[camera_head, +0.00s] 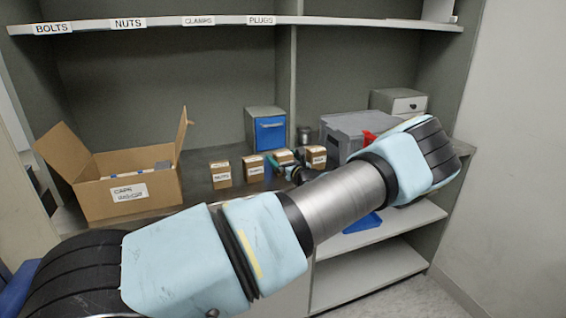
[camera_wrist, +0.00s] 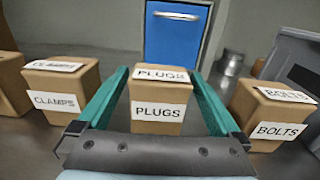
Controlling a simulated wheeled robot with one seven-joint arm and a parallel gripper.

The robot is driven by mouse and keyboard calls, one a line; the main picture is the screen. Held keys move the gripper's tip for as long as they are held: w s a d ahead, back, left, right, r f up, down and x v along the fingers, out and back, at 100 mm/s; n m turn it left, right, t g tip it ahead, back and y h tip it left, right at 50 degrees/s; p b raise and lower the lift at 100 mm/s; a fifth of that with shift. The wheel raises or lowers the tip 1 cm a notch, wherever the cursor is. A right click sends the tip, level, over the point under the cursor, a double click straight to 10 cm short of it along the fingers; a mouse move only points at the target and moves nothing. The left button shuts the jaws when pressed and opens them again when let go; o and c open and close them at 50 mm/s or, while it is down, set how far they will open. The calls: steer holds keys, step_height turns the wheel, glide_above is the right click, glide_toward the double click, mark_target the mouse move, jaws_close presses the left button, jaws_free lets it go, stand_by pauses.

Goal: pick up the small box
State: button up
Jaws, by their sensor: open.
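Several small brown boxes stand in a row on the shelf counter. The PLUGS box (camera_wrist: 158,94) is in the middle of the wrist view, between the two green fingers of my open gripper (camera_wrist: 157,73). I cannot tell whether the fingers touch it. The CLAMPS box (camera_wrist: 60,88) stands to its left and the BOLTS box (camera_wrist: 268,112) to its right. In the head view, the NUTS box (camera_head: 220,174) is at the left end of the row. My gripper (camera_head: 284,168) reaches the row there, partly covering the PLUGS box (camera_head: 283,157).
A blue-fronted drawer unit (camera_head: 267,130) stands behind the row, with a metal canister (camera_head: 305,135) beside it. A grey bin (camera_head: 345,130) is at the right. An open CAPS carton (camera_head: 128,185) is at the left. The labelled shelf (camera_head: 230,22) runs overhead.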

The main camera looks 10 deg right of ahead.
steer(key=c, duration=1.5)
